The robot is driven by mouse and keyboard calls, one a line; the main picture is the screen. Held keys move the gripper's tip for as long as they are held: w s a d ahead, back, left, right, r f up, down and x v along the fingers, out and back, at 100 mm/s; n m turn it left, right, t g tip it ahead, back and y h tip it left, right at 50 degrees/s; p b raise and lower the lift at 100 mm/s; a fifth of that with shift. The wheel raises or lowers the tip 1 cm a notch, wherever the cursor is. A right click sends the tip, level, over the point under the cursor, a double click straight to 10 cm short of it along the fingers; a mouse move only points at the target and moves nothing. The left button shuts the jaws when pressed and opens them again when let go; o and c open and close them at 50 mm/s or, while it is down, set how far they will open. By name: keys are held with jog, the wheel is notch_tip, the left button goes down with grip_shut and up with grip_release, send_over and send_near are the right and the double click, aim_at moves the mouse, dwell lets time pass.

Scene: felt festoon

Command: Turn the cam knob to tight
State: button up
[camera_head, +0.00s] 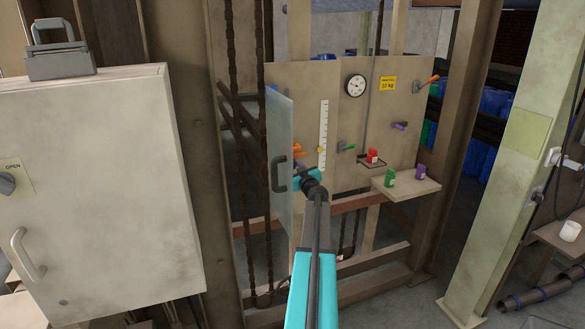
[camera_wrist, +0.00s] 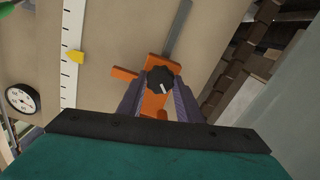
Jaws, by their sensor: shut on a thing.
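The cam knob (camera_wrist: 161,79) is a black, lobed knob with a white mark that points to the lower right in the wrist view. It sits on an orange cam body (camera_wrist: 151,106) with a grey strip (camera_wrist: 178,30) running up from it. My gripper (camera_wrist: 160,90) has one finger on each side of the knob and is shut on it. In the head view the orange part (camera_head: 298,149) shows just beyond my gripper (camera_head: 300,165), which hides the knob there. I cannot read any tight or loose label.
A pale glass door (camera_head: 281,185) with a dark handle stands open left of my gripper. A white scale (camera_head: 323,135) with a yellow pointer, a dial (camera_head: 355,86) and a yellow sign (camera_head: 388,84) are on the panel. A small shelf (camera_head: 406,189) holds green and purple blocks.

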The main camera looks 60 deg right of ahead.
jog(key=shift+m+b, duration=0.4)
jog(key=shift+b, duration=0.6)
jog(key=shift+d+m+b, duration=0.1)
jog(key=shift+m+b, duration=6.6)
jog(key=shift+m, duration=1.8)
jog(key=shift+f, duration=0.1)
jog(key=o, duration=1)
jog(key=shift+o, duration=0.2)
jog(key=shift+s, duration=0.1)
jog(key=shift+s, duration=0.1)
